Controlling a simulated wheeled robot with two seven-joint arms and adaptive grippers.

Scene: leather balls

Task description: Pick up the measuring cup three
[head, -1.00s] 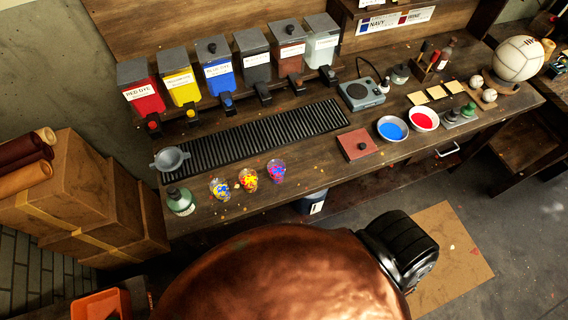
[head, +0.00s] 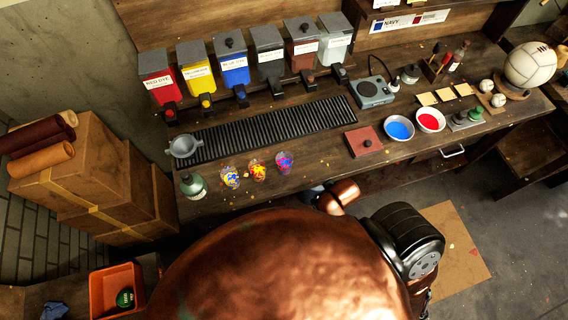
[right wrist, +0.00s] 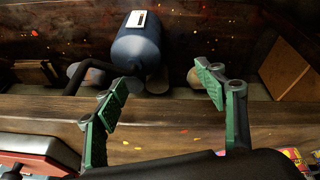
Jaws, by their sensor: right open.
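Three small clear cups with coloured contents stand in a row near the front edge of the bench in the head view: a left cup (head: 231,177), a middle cup (head: 257,171) and a right cup (head: 284,162). I can read no number on them. My right gripper (right wrist: 166,78) is open and empty in the right wrist view, its green fingers spread before the bench's front. Bright patches (right wrist: 291,154) at that view's lower right may be a cup, partly cut off. In the head view my right arm shows by the bench's front edge. My left gripper is not in view.
A dark blue cylinder (right wrist: 142,45) with a white label lies beyond the fingers.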

